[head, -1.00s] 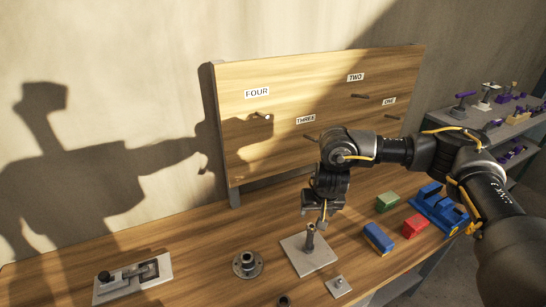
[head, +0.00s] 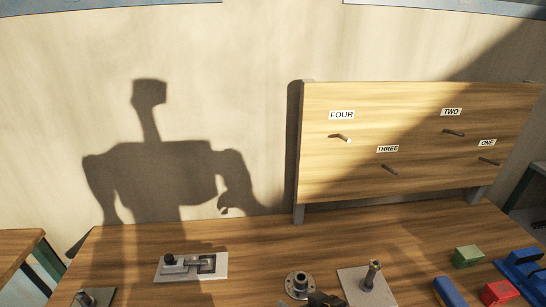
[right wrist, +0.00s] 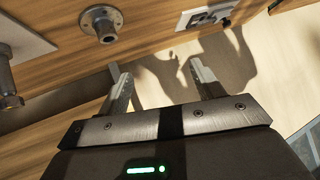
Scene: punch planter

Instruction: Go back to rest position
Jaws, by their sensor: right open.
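My right gripper (head: 325,299) shows only as a dark tip at the bottom edge of the head view, in front of the table's near side. In the right wrist view the right gripper (right wrist: 155,66) has its two fingers spread wide, with nothing between them. It is apart from the round metal flange (right wrist: 101,24) and the plate with the upright post (right wrist: 22,38). The rest of my right arm is hidden below the head view. My left gripper is not in view.
The wooden table (head: 235,238) carries a latch on a plate (head: 191,266), a flange (head: 299,285), a post on a plate (head: 369,284), and green (head: 467,256), red (head: 498,292) and blue (head: 450,292) blocks. A labelled pegboard (head: 400,175) stands behind, its pegs bare.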

